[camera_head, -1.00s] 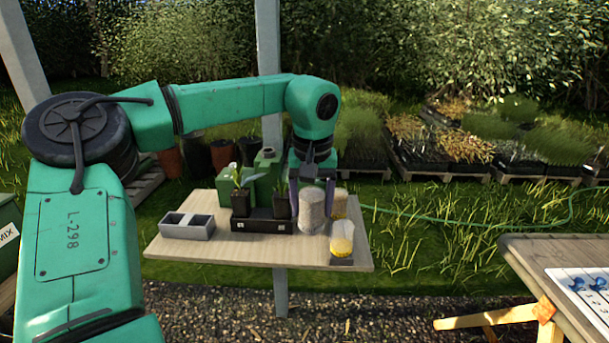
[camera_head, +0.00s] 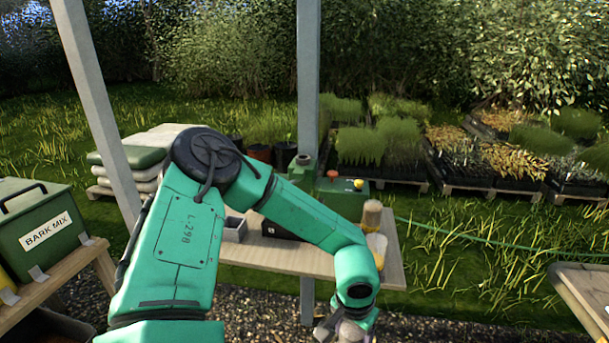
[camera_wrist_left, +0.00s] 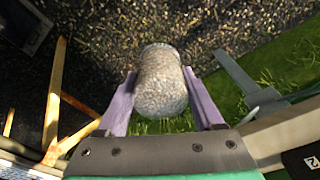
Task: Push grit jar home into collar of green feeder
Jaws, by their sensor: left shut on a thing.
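My left gripper (camera_wrist_left: 163,105) is shut on the grit jar (camera_wrist_left: 162,80), a clear cylinder full of grey speckled grit, held between two purple fingers over the gravel and grass. In the head view the gripper is low, in front of the table's near edge, and the jar is mostly hidden at the bottom edge. The green feeder (camera_head: 345,194) stands at the back of the table, with a round-necked upright part (camera_head: 302,172) on its left and red and yellow knobs on top. My arm hides part of it. The jar is well apart from it. My right gripper is not in view.
A grey tray (camera_head: 235,229) and a black tray (camera_head: 280,231) sit further left. A BARK MIX bin (camera_head: 45,229) is at far left.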

